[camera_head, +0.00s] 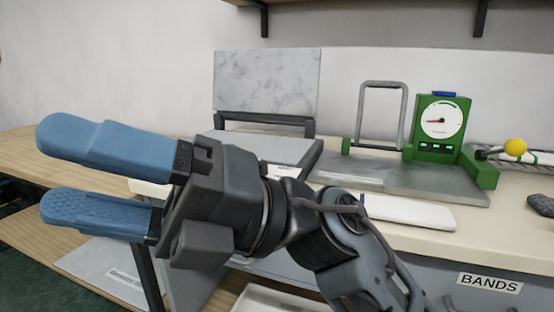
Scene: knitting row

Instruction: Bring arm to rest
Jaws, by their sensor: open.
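My gripper (48,172) has two blue padded fingers and a dark grey body. It points to the left of the view, in front of the bench. Its fingers are spread apart, with nothing between them. My arm runs from the gripper down to the bottom right and hides part of the bench edge.
A cream bench (420,240) holds a green device with a dial (440,118), a metal plate (430,185), and a white flat block (408,212). A marbled panel (267,80) stands behind. A wooden table (30,160) lies left. A "BANDS" label (490,283) marks the bench front.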

